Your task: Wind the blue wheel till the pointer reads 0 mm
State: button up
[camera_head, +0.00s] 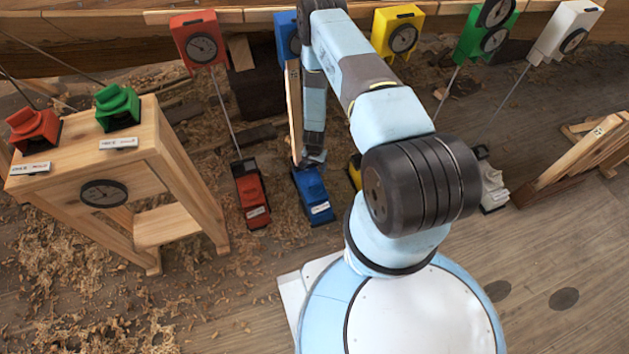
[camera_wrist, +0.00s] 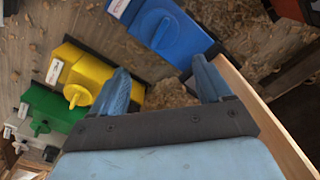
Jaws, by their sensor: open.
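The blue floor unit (camera_head: 314,196) stands on the boards below the hull. In the wrist view its blue body (camera_wrist: 182,35) lies beyond my fingertips, with a rounded blue wheel (camera_wrist: 160,33) on it and a white label. My gripper (camera_wrist: 165,78) is open and empty, its two blue fingers pointing at this unit but apart from the wheel as far as I can tell. In the head view my gripper (camera_head: 314,158) is just behind the blue unit. The blue gauge box (camera_head: 285,35) on the hull is largely hidden by my arm, so its pointer cannot be read.
A wooden strip (camera_head: 294,105) stands close left of my gripper. A red unit (camera_head: 251,195) is left of the blue one; a yellow unit (camera_wrist: 88,78) is on the other side. A wooden stand (camera_head: 150,160) carries red and green units. Shavings litter the floor.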

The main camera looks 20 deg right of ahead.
jog(key=shift+o, duration=1.3)
jog(key=n, duration=0.5)
jog(key=shift+n, duration=0.3)
jog(key=n, duration=0.4)
send_near(314, 187)
jog(key=f, duration=0.7)
jog(key=shift+w+d+f, duration=0.25)
jog(key=shift+w, duration=0.1)
jog(key=shift+c, duration=0.2)
jog(key=c, duration=1)
